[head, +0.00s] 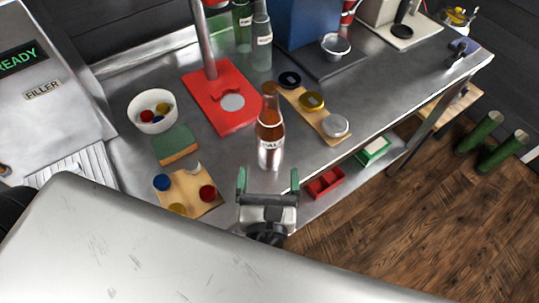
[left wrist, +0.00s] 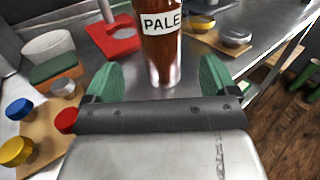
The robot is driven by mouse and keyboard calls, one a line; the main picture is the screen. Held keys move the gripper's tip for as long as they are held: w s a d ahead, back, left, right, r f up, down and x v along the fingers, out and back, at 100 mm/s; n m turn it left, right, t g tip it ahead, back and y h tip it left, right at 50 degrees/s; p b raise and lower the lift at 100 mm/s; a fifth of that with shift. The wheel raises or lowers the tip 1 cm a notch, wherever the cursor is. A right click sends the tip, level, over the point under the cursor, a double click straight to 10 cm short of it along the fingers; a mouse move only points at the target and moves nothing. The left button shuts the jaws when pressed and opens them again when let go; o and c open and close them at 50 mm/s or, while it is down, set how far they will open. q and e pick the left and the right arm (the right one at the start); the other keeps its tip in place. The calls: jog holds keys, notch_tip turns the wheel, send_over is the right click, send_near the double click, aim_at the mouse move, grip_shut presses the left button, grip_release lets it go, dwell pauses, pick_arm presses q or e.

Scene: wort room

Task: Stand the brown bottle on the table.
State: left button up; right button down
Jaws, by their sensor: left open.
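The brown bottle (head: 270,135) stands upright on the metal table (head: 340,95), with a white label reading PALE in the left wrist view (left wrist: 162,40). My left gripper (head: 268,180) is open at the table's front edge, its green fingers apart. The bottle is just beyond the fingertips, roughly centred between them in the left wrist view (left wrist: 160,80). Nothing is held between the fingers. My right gripper is not in view.
A red capper base (head: 225,115) stands behind the bottle to the left. Right of it lies a wooden board (head: 322,117) with several lids. Left are a white bowl (head: 152,122), a green sponge (head: 174,141) and a board with coloured caps (head: 190,193). Green bottles (head: 261,50) stand behind.

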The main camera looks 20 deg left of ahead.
pick_arm(q)
jog(key=v, duration=0.3)
jog(key=shift+s, duration=0.15)
dwell(0.6)
